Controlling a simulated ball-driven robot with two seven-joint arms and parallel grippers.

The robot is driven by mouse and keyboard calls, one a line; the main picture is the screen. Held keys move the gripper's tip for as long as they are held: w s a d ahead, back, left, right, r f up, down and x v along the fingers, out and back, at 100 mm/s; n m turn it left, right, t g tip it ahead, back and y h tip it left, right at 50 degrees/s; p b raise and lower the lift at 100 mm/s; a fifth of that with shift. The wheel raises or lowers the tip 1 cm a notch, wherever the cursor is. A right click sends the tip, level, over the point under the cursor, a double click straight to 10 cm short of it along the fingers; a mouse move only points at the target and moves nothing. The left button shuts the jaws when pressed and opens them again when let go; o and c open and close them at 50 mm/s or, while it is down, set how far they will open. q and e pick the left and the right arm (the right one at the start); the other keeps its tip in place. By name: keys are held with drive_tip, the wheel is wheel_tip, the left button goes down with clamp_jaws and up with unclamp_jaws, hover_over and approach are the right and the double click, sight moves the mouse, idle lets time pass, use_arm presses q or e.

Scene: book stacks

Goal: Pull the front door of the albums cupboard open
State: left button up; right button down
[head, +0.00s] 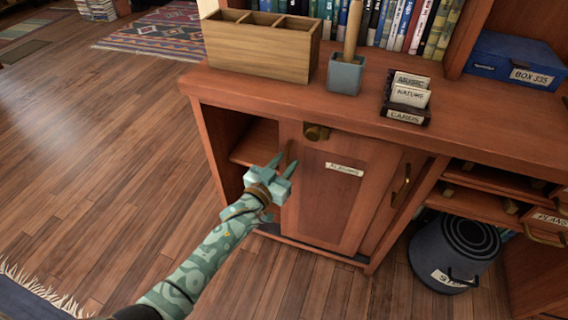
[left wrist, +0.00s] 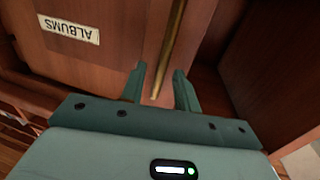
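The albums cupboard door (head: 328,205) is a reddish wooden panel with a white label (head: 344,169) reading ALBUMS, which also shows upside down in the left wrist view (left wrist: 70,29). A thin vertical brass bar handle (left wrist: 171,50) runs along the door's edge. My left gripper (head: 284,164) is in front of the door's left edge. In the left wrist view its two fingers (left wrist: 160,72) are apart, with the bar showing between them. I cannot tell whether they touch it. A brass fitting (head: 316,132) sits at the door's top. My right gripper is not in view.
An open shelf bay (head: 238,140) lies left of the door. A second upright handle (head: 401,186) is to its right. A wooden divided box (head: 262,48) and a card holder (head: 405,105) are on the counter.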

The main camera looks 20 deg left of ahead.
use_arm(q)
drive_tip(key=shift+s, duration=0.1)
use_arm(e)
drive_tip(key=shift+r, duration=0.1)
